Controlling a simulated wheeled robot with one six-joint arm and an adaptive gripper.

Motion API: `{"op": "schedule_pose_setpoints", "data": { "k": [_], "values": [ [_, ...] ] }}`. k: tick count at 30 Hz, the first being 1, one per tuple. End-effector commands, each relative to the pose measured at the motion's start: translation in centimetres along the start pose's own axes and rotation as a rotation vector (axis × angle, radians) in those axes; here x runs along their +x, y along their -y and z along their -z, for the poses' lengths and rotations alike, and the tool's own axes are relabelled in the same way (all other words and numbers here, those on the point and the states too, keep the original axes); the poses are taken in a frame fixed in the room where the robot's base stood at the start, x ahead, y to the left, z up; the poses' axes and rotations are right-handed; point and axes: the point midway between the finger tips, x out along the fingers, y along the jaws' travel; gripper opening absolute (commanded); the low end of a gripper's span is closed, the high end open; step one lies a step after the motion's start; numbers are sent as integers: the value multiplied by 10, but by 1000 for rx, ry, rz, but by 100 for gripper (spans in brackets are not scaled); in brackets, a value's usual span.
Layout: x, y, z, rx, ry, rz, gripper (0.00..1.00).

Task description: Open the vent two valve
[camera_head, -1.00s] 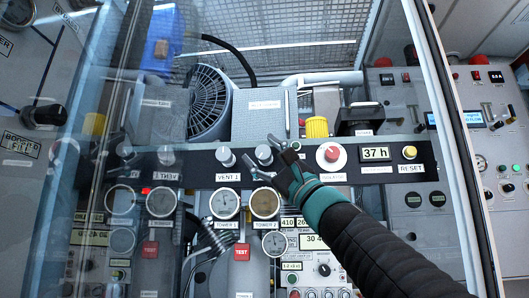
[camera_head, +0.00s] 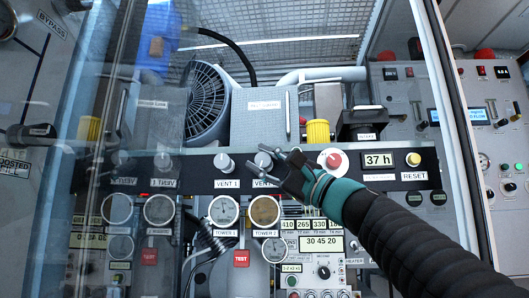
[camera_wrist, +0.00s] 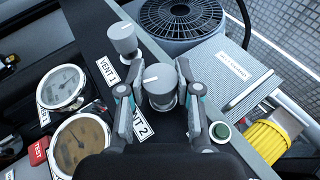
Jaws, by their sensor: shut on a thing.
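The vent two valve is a grey round knob (camera_head: 263,160) with a white mark on top, set in the dark panel strip. It also shows in the wrist view (camera_wrist: 159,82), where its label "VENT 2" is partly covered by a finger. My gripper (camera_head: 270,165) is at this knob, coming from the lower right. In the wrist view my gripper (camera_wrist: 157,88) has one finger on each side of the knob and is shut on it. The similar vent one knob (camera_head: 224,162) is just to the left, with its label "VENT 1" below, and is untouched.
A red knob (camera_head: 332,158), an hour display (camera_head: 378,160) and a yellow reset button (camera_head: 413,159) are to the right. A green button (camera_wrist: 220,131) is close to my right finger in the wrist view. Gauges (camera_head: 264,210) lie below. A clear glass pane and frame are at left.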

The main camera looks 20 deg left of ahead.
Motion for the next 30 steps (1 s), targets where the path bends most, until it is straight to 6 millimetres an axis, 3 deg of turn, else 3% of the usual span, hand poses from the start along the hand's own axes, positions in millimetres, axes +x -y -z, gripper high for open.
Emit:
{"op": "schedule_pose_setpoints", "data": {
  "k": [8, 9, 11, 23, 30],
  "values": [
    [0, 1, 0, 0, -1, 1, 0],
    [0, 1, 0, 0, -1, 1, 43],
    [0, 1, 0, 0, -1, 1, 58],
    [-4, 1, 0, 1, -2, 1, 59],
    [-30, 1, 0, 1, -3, 0, 59]
  ]
}}
